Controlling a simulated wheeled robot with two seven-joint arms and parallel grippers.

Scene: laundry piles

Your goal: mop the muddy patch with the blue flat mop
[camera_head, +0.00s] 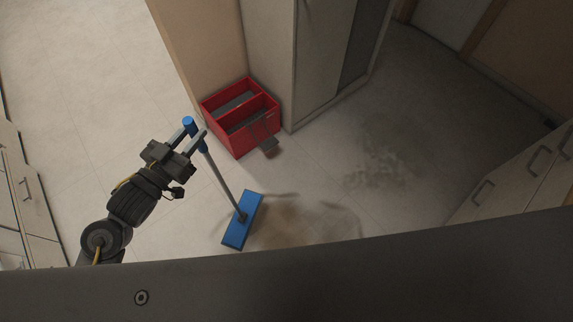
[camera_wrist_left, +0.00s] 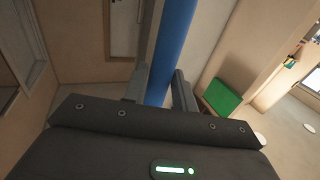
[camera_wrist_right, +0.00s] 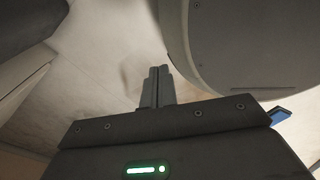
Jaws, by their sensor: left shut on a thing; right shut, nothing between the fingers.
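The blue flat mop (camera_head: 242,220) has its head on the floor at the left edge of a brown muddy patch (camera_head: 300,222). Its grey pole leans up to the left, to a blue grip. My left gripper (camera_head: 196,136) is shut on the mop handle near its top. The blue handle (camera_wrist_left: 172,50) also shows between the fingers in the left wrist view. My right gripper (camera_wrist_right: 157,88) is shut and empty in the right wrist view. It is not visible in the head view. A blue piece, perhaps the mop, shows at that wrist view's right edge.
A red two-compartment box (camera_head: 238,148) stands behind the mop against a tall cabinet (camera_head: 318,60). A greyish stain (camera_head: 385,165) lies on the floor to the right. Drawers with handles (camera_head: 482,192) stand at the right. Light floor at the left is clear.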

